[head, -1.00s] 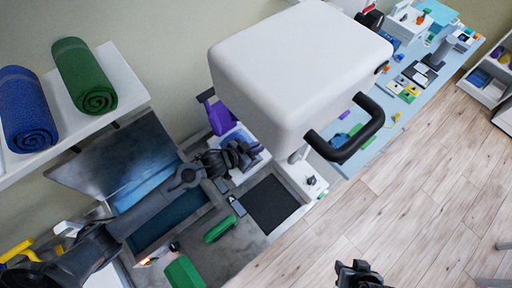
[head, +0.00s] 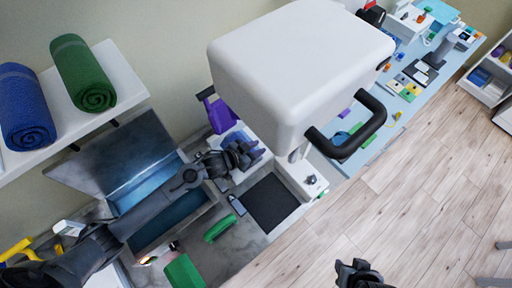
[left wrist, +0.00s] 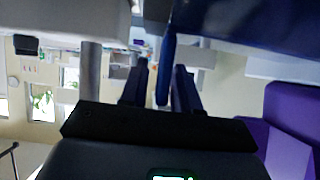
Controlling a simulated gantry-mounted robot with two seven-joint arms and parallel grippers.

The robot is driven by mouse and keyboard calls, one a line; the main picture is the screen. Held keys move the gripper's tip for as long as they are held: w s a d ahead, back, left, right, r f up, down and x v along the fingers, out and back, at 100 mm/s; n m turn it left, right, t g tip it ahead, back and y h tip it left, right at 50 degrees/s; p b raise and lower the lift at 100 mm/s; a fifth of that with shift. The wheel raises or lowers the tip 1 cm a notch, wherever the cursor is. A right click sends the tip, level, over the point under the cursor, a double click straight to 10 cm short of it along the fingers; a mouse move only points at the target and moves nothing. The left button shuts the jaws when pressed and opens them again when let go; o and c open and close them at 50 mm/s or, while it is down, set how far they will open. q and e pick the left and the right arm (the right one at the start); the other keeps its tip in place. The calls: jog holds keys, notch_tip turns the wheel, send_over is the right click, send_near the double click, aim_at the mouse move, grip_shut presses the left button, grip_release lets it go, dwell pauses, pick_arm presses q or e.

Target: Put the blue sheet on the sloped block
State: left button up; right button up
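My left gripper (head: 248,153) reaches across the counter to a small white stand (head: 256,172) beneath the big white housing. In the left wrist view its two fingers (left wrist: 161,88) stand apart. A thin blue edge, seemingly the blue sheet (left wrist: 164,60), runs between them with narrow gaps on both sides. A broad dark blue surface (left wrist: 250,28) fills the upper right there; I cannot tell whether it is the same sheet. In the head view the gripper mostly hides this spot. I cannot make out the sloped block for certain. My right gripper (head: 355,271) is low over the floor, seemingly empty.
A large white housing (head: 300,70) with a black handle (head: 350,145) overhangs the stand. A purple object (head: 219,114) stands beside my left gripper. An open-lidded basin (head: 170,228), green items (head: 219,228) and a dark pad (head: 270,203) are nearby. Rolled mats (head: 26,110) lie on a shelf.

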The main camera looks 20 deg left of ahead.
pick_arm(q)
jog(key=shift+o, duration=0.4)
jog(key=shift+r, duration=0.35)
jog(key=shift+p+v, duration=0.35)
jog(key=shift+v, duration=2.55)
jog(key=shift+w+d+r, duration=0.1)
jog(key=shift+r, duration=0.1)
